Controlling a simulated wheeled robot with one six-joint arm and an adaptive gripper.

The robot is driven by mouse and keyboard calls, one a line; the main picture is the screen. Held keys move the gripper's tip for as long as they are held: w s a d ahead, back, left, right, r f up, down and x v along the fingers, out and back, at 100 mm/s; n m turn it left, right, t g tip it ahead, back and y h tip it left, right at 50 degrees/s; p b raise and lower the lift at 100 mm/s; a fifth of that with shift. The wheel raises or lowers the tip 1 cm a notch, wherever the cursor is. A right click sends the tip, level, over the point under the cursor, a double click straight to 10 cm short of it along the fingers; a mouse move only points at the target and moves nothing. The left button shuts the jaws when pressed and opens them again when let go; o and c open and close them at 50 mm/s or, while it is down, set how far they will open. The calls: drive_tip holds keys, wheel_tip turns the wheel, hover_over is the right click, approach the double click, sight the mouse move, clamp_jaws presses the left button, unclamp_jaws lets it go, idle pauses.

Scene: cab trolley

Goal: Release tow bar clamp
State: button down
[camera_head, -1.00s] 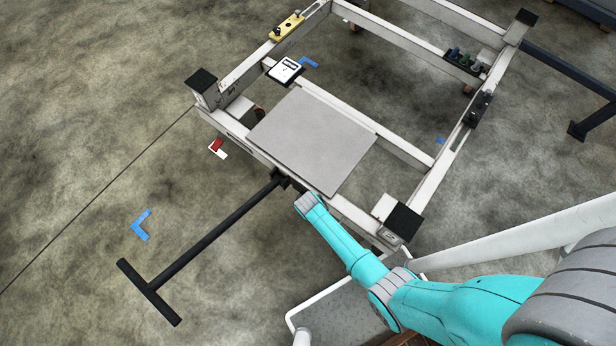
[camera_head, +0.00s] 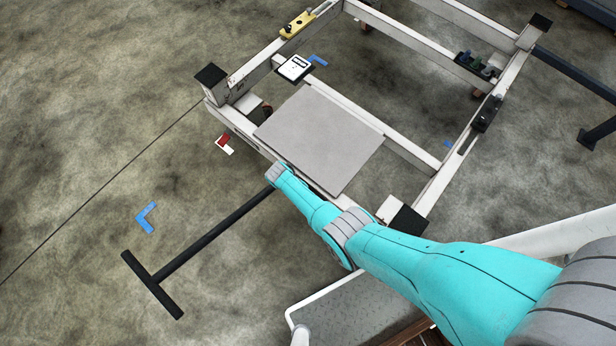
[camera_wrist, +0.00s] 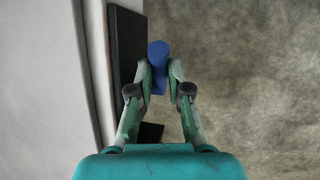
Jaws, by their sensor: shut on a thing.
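The black tow bar (camera_head: 215,235) runs from the trolley's front beam out to a T-shaped end (camera_head: 152,285) low over the floor. In the wrist view, a blue round-topped handle (camera_wrist: 158,48), which appears to belong to the tow bar clamp, stands beside a black plate (camera_wrist: 127,50) on the trolley's side. My gripper (camera_wrist: 158,68) is shut on this blue handle, with one finger on each side. In the head view, my arm's end covers the trolley end of the tow bar, so the clamp and my fingers are hidden there.
The pale trolley frame (camera_head: 410,152) has black-capped corners and a grey panel (camera_head: 320,137). A white device (camera_head: 295,67) and a yellow part (camera_head: 298,24) sit on its left side. A red-and-white piece (camera_head: 224,143) and blue floor mark (camera_head: 147,217) lie left, with open floor around.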

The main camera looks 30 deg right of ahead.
idle(0.5)
drive_tip(key=c, duration=1.4)
unclamp_jaws()
drive_tip(key=shift+w, duration=0.1)
drive_tip(key=v, duration=1.2)
drive_tip(key=shift+w+a+f, duration=0.1)
drive_tip(key=shift+w+a, duration=0.05)
drive_tip(key=shift+w, duration=0.1)
